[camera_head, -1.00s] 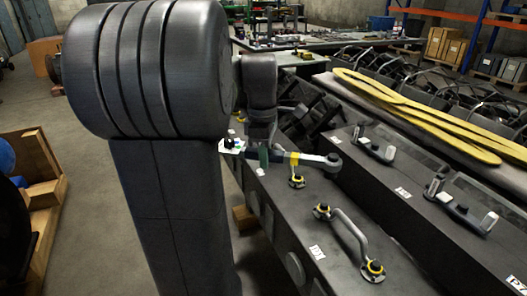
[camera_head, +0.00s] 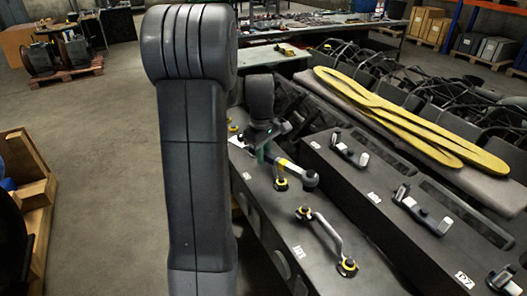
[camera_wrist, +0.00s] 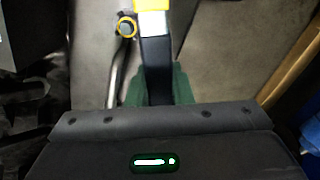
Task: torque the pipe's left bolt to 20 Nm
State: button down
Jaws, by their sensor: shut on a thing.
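My gripper (camera_head: 264,148) is shut on a dark torque wrench with white and yellow bands (camera_head: 287,164). In the wrist view my green fingers (camera_wrist: 158,88) clasp the wrench's dark shaft (camera_wrist: 156,65), with its head out of frame. The wrench head (camera_head: 310,179) shows in the head view above the dark block, apart from the pipe's left bolt as pictured. The curved grey pipe (camera_head: 328,232) has a yellow-ringed left bolt (camera_head: 304,212) and a yellow-ringed right bolt (camera_head: 347,266).
Another yellow-ringed fitting (camera_head: 281,184) sits on the block (camera_head: 262,190), close to the wrench. Yellow slings (camera_head: 400,118) lie to the right, beyond a second dark block with handles. My arm hides part of the left side. Open floor (camera_head: 100,140) lies at left.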

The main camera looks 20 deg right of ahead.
jog(key=s+a+f+n+b, duration=0.6)
jog(key=s+a+n+b, duration=0.1)
jog(key=b, duration=0.2)
jog(key=shift+s+a+f+n, duration=0.25)
jog(key=shift+s+n, duration=0.05)
jog(key=shift+s, duration=0.1)
jog(key=shift+f, duration=0.15)
notch_tip(320, 180, down, 2)
jog(key=shift+w+b, duration=0.1)
jog(key=shift+b, duration=0.55)
jog(key=shift+w+d, duration=0.3)
jog(key=shift+w, duration=0.15)
jog(key=shift+w+d+p, duration=0.15)
jog(key=shift+w+p, duration=0.2)
jog(key=shift+p, duration=0.05)
